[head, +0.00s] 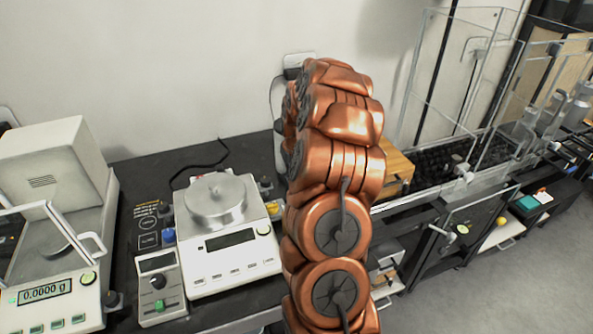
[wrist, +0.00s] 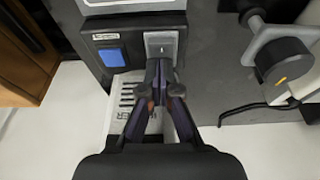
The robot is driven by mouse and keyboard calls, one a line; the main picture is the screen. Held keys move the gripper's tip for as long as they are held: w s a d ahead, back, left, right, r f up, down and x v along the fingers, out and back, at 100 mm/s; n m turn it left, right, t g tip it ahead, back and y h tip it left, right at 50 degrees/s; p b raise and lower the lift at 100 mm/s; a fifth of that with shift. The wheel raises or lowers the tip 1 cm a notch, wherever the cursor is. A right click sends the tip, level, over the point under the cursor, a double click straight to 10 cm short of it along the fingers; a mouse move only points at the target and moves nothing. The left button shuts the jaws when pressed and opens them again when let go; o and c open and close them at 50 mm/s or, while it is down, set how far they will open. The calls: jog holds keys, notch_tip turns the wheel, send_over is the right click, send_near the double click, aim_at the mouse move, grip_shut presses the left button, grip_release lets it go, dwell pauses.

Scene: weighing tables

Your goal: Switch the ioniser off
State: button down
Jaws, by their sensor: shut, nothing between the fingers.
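In the wrist view a dark switch panel (wrist: 101,37) carries a grey rocker switch (wrist: 161,43) and a square blue button (wrist: 112,57). Small labels sit above both, too small to read. I cannot tell for sure that this panel is the ioniser's, nor which way the rocker is tipped. My gripper (wrist: 160,70) is shut and empty, its fingertips at the near edge of the grey rocker. I cannot tell whether they touch it. In the head view my copper arm hides the gripper and this panel.
In the wrist view a wooden box (wrist: 22,62) stands at left, a black round part (wrist: 284,62) and a cable at right. In the head view a balance (head: 230,264), a control box (head: 160,290) and an enclosed balance (head: 62,150) stand left of my arm.

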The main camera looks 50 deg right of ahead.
jog(key=shift+s+a+f, duration=0.15)
jog(key=shift+f, duration=0.15)
jog(key=shift+s+a+f+b, duration=0.1)
jog(key=shift+s+a+b, duration=0.05)
jog(key=shift+s+b, duration=0.2)
jog(key=shift+s+a, duration=0.15)
jog(key=shift+s, duration=0.2)
jog(key=shift+r, duration=0.4)
jog(key=b+v, duration=0.3)
jog(key=v, duration=1)
jog(key=shift+r, duration=0.35)
